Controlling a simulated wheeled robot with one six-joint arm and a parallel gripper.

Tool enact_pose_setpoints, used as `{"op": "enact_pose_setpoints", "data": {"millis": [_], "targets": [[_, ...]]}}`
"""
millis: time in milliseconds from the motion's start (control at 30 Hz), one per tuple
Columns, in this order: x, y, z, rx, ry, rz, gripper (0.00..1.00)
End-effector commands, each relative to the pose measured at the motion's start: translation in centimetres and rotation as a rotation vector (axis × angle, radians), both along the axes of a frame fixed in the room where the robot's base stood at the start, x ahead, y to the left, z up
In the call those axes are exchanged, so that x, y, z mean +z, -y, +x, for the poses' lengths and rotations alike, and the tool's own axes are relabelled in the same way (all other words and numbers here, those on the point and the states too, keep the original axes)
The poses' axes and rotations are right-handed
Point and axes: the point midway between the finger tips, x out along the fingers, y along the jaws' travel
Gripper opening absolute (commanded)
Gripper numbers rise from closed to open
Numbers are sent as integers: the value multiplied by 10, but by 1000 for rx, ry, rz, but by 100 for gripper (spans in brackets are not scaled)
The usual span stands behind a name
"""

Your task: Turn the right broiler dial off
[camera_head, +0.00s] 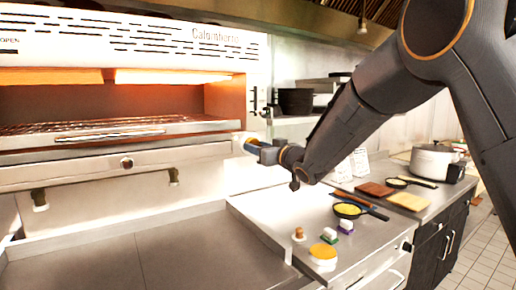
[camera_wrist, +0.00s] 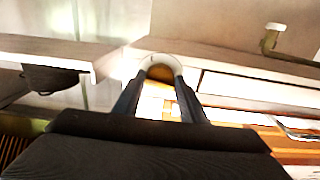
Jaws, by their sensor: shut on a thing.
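The broiler (camera_head: 130,40) fills the left of the head view, its opening glowing orange. The right broiler dial, a pale round knob (camera_head: 240,142), sits at the right end of the broiler's lower front. In the wrist view the dial (camera_wrist: 161,62) shows as a light rounded rim between my fingertips. My gripper (camera_head: 252,147) reaches it from the right and is shut on it; the two fingers (camera_wrist: 162,82) stand at either side. The dial's marking and angle are hidden or too small to tell.
A small round knob (camera_head: 127,162) sits mid-front below the rack. A steel counter (camera_head: 190,250) lies below.

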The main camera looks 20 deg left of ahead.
Motion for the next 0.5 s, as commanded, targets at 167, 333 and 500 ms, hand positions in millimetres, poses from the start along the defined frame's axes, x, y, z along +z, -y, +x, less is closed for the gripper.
{"op": "enact_pose_setpoints", "data": {"millis": [167,333,500], "targets": [[0,0,0,1,11,-10,15],[-1,-1,0,2,57,-47,15],[-2,-1,0,2,142,-119,15]]}}
